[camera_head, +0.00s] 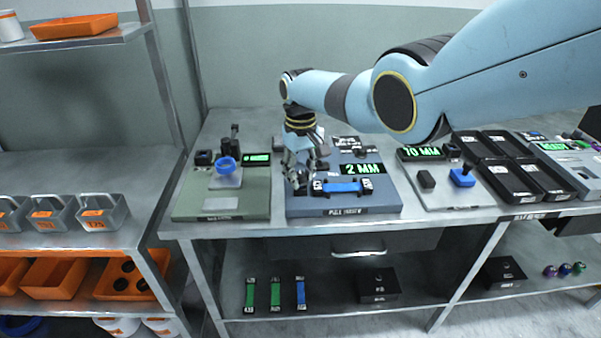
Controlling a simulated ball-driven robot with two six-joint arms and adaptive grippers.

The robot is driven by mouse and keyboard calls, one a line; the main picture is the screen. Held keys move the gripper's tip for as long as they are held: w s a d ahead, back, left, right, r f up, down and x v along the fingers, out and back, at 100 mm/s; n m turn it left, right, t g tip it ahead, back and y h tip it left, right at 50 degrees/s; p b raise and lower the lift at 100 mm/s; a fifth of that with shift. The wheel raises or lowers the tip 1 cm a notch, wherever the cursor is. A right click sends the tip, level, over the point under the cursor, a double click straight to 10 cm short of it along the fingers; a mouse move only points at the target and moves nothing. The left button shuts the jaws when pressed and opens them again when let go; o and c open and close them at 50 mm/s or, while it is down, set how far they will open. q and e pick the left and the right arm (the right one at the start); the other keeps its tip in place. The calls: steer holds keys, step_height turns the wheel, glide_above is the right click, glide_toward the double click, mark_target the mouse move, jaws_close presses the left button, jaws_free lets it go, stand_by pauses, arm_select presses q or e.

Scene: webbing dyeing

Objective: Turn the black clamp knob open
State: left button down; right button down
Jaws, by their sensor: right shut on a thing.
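My right gripper (299,178) points down over the left part of the blue-grey test board (340,211). It is shut on the black clamp knob, which its fingers mostly hide. A blue strip of webbing (341,187) lies just right of the fingers, with dark clamps at its ends. A green "2 MM" display (362,169) stands behind the strip. My left gripper is not in view.
A green board (236,206) with a blue roll (227,164) stands close on the left. A pale board (458,198) with a "70 MM" display and black trays (510,183) stand on the right. A metal rack (150,60) is at the left.

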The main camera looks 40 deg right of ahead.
mark_target(300, 174)
stand_by(0.4)
steer(key=c, duration=1)
jaws_free()
step_height(300, 174, up, 12)
steer(key=shift+r, duration=0.1)
